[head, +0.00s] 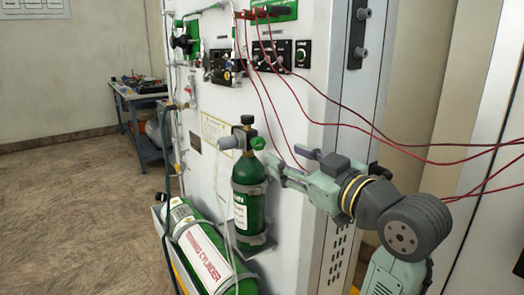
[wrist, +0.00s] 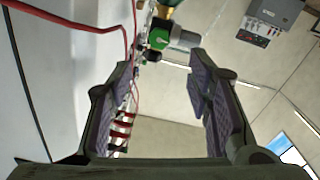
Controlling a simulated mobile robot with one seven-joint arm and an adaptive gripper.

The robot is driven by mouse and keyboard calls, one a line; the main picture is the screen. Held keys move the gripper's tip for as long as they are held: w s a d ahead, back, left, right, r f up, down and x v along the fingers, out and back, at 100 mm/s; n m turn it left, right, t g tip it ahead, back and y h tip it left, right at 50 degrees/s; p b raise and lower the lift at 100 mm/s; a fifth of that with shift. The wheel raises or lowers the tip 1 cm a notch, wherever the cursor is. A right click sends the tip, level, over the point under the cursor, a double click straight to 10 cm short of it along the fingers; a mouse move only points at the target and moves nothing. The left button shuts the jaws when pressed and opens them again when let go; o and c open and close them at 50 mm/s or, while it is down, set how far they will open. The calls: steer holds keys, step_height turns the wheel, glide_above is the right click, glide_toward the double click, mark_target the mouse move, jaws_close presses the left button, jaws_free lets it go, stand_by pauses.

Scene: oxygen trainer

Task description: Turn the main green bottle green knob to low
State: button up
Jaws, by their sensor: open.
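The main green bottle (head: 249,200) stands upright in a bracket on the white panel, with a grey valve and regulator on top. Its green knob (head: 257,143) sticks out on the right side of the valve. My gripper (head: 287,163) is open and empty, just right of the bottle's neck, with a gap to the knob. In the wrist view the gripper (wrist: 163,66) spreads its two padded fingers wide. Green and grey valve parts (wrist: 160,38) show beyond and between the fingertips; I cannot tell for sure which green part is the knob.
The white panel (head: 214,130) is close to my gripper, with red hoses (head: 345,124) hanging nearby. A green training cylinder (head: 205,250) lies below on the left. Control boxes (head: 272,56) sit higher up. A blue workbench (head: 140,100) stands far left. The floor at left is clear.

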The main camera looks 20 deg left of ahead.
mark_target(260, 144)
steer(key=x, duration=0.3)
steer(key=p+x, duration=0.1)
steer(key=x, duration=0.3)
steer(key=p+x, duration=0.1)
steer(key=x, duration=0.2)
steer(key=shift+w+a+f, duration=0.1)
steer(key=shift+w+f, duration=0.2)
steer(key=shift+c, duration=0.6)
jaws_close()
